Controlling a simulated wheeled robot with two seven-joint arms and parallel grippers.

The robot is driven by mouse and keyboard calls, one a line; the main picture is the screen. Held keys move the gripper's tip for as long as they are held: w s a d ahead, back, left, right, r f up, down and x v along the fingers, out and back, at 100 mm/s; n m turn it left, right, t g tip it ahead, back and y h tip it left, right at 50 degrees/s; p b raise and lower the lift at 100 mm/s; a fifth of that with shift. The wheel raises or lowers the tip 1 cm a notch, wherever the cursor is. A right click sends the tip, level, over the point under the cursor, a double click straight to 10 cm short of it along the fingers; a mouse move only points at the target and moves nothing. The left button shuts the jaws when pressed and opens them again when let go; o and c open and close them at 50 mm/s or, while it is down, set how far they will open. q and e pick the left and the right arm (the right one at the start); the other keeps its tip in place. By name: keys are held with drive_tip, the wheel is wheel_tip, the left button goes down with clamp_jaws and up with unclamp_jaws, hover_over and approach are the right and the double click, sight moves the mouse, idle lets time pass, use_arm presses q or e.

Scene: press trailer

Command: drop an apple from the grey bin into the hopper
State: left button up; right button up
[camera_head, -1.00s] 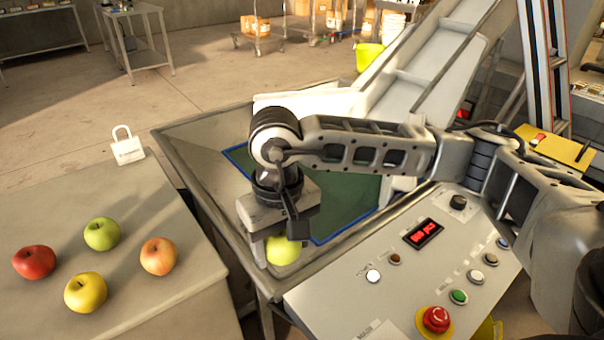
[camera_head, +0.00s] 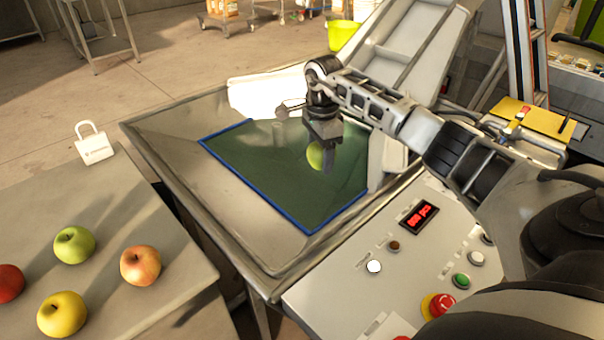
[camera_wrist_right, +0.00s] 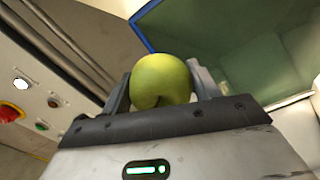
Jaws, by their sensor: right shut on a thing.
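My right gripper (camera_head: 322,158) is shut on a yellow-green apple (camera_head: 315,155). It holds the apple above the hopper (camera_head: 160,128), over the green, blue-edged area in its middle. In the right wrist view the apple (camera_wrist_right: 161,79) sits between the two fingers of the gripper (camera_wrist_right: 160,88), with the blue edge and green surface beyond it. How high the apple is above the green surface I cannot tell. My left gripper is not in view. No grey bin can be made out.
A grey table (camera_head: 120,215) at the left holds a green apple (camera_head: 74,245), a yellow apple (camera_head: 62,314), an orange-red apple (camera_head: 140,265), a red apple (camera_head: 8,283) and a white padlock-shaped block (camera_head: 94,143). A control panel (camera_head: 350,300) with buttons stands at the hopper's near right side.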

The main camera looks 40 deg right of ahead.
drive_tip(key=shift+d+f+b, duration=0.15)
drive_tip(key=shift+f+b, duration=0.2)
drive_tip(key=shift+f, duration=0.1)
use_arm(q)
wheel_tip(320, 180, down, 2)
drive_tip(key=b, duration=0.4)
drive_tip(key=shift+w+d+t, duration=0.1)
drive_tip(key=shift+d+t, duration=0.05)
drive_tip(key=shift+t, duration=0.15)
use_arm(e)
wheel_tip(320, 180, down, 5)
drive_tip(key=shift+f, duration=0.1)
drive_tip(key=o, duration=1.2)
drive_tip(key=shift+c, duration=0.2)
wheel_tip(320, 180, up, 15)
drive_tip(key=shift+r+p, duration=0.1)
drive_tip(key=shift+p, duration=0.5)
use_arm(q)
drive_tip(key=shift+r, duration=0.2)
use_arm(e)
drive_tip(key=shift+r, duration=0.45)
